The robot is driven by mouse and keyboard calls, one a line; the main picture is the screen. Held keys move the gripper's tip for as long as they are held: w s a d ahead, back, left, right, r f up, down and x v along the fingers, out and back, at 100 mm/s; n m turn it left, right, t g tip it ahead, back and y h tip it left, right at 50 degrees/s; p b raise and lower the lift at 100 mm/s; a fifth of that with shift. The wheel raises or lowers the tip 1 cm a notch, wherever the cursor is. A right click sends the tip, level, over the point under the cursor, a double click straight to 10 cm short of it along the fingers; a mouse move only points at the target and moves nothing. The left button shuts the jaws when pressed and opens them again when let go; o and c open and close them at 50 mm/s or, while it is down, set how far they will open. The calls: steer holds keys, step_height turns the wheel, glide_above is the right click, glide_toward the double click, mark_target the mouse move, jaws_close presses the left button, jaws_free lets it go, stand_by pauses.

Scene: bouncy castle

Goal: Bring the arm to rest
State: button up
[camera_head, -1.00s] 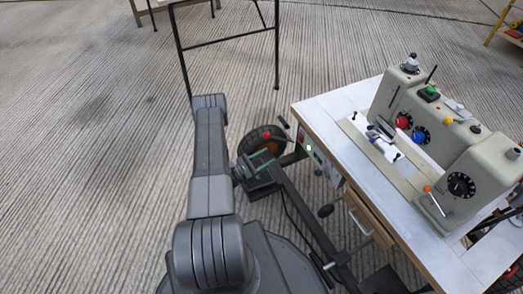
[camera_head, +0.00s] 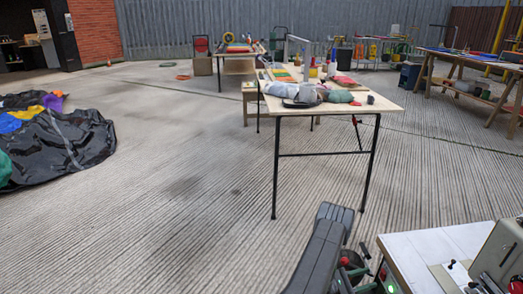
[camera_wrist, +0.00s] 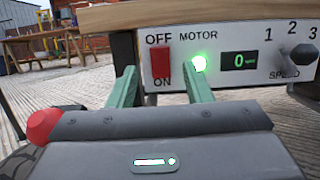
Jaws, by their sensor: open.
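My arm (camera_head: 322,245) reaches up from the bottom edge in the head view, left of the sewing machine table. In the wrist view my gripper (camera_wrist: 159,72) has two green fingers standing apart, with nothing seen between them. They are in front of the control panel (camera_wrist: 228,62), with its red OFF/ON switch (camera_wrist: 160,63), lit green lamp (camera_wrist: 198,63), display reading 0 and black speed knob (camera_wrist: 302,57). I cannot tell whether the fingers touch the panel. A red round knob (camera_wrist: 44,125) shows at the left.
The white-topped machine table (camera_head: 420,248) carries the sewing machine (camera_head: 500,258) at lower right. A wooden table (camera_head: 345,107) with cloth stands ahead. A dark, colourful heap of fabric (camera_head: 60,140) lies left. The ribbed concrete floor (camera_head: 170,210) between is clear.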

mark_target(381, 274)
steer(key=shift+b+x, duration=0.3)
steer(key=shift+x, duration=1.65)
